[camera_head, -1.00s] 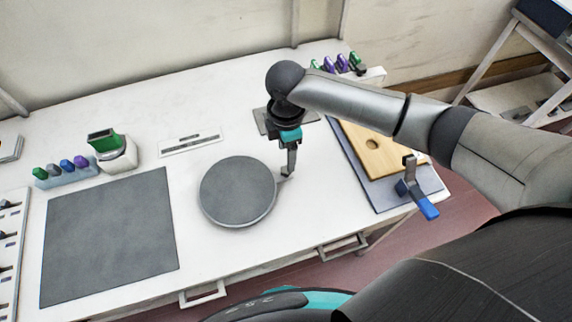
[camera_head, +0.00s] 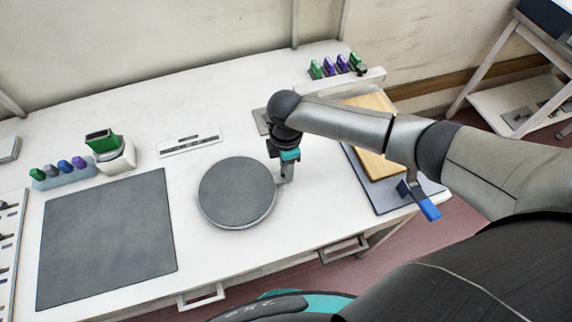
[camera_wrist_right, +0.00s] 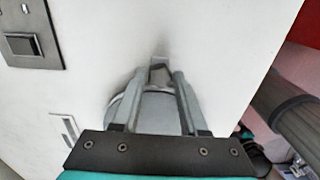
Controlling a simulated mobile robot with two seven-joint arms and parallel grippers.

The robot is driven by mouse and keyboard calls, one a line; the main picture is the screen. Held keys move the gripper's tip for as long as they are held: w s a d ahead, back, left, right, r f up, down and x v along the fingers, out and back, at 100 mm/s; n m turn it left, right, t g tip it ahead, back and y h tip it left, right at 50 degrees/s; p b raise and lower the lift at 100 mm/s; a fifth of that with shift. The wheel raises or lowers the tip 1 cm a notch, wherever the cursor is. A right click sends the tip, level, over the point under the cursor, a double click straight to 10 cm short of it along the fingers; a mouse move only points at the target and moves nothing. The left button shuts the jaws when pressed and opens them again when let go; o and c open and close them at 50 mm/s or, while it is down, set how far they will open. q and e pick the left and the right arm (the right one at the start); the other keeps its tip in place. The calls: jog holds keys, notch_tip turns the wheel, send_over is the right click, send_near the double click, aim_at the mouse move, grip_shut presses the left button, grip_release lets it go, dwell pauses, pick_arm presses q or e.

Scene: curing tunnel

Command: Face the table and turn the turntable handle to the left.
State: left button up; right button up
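The turntable (camera_head: 236,192) is a round dark grey disc on the white table. Its small handle at the right edge is mostly hidden by my right gripper (camera_head: 284,178) in the head view. In the right wrist view the grey handle (camera_wrist_right: 160,74) shows between the two fingertips of the right gripper (camera_wrist_right: 161,76), and part of the disc shows below it. The fingers are apart, one on each side of the handle; I see no clear contact. My left gripper is in neither view.
A dark mat (camera_head: 108,238) and a green-topped device (camera_head: 110,150) lie left on the table (camera_head: 200,100). The table around the disc is mostly clear.

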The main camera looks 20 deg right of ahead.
grip_shut()
dwell(1.0)
